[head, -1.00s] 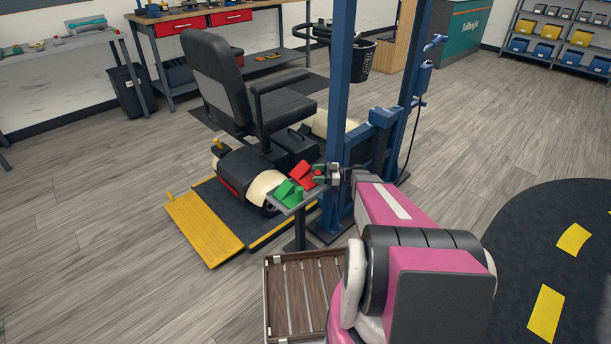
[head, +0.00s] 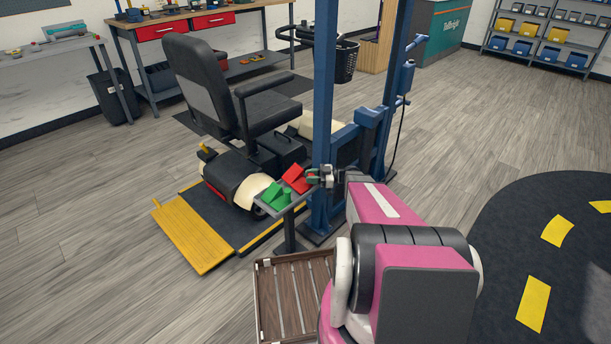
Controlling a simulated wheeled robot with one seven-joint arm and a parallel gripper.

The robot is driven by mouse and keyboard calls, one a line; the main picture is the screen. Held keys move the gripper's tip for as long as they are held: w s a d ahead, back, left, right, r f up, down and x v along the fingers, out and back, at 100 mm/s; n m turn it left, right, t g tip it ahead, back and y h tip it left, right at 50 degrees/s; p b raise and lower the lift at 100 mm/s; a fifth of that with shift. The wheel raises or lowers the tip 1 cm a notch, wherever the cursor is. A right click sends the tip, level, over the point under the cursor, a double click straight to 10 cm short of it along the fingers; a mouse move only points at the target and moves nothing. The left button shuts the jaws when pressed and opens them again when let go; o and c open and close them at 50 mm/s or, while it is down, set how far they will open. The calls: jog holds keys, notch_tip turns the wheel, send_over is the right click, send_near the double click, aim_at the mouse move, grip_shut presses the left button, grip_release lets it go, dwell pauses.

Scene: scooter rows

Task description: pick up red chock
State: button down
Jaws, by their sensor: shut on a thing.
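The red chock (head: 296,178) is a small wedge at the right end of a small grey stand (head: 296,208). A green chock (head: 277,195) sits on the same stand, to its left and nearer. My gripper (head: 314,177) reaches in from the right and is shut on the red chock's right side. Its fingers are small in the picture. I cannot tell whether the red chock touches the stand or is just above it.
A blue lift post (head: 324,110) stands right behind the gripper. A scooter with a black seat (head: 205,80) rests on a platform with a yellow ramp (head: 190,237). A slatted wooden crate (head: 262,300) is below. Open floor lies to the right.

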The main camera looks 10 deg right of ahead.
notch_tip(320, 180, up, 14)
jog(key=f, duration=0.1)
jog(key=shift+w+a+f+m+h, duration=0.2)
jog(key=shift+f+m+h, duration=0.15)
jog(key=shift+f, duration=0.7)
jog(key=shift+w+a+f+m+h, duration=0.15)
jog(key=shift+f+m+h, duration=0.2)
jog(key=shift+f, duration=0.75)
jog(key=shift+w+a+f+m+h, duration=0.2)
jog(key=shift+f+m+h, duration=0.15)
jog(key=shift+f, duration=4.1)
jog(key=shift+f, duration=0.55)
jog(key=c, duration=0.8)
grip_release()
jog(key=shift+d, duration=0.1)
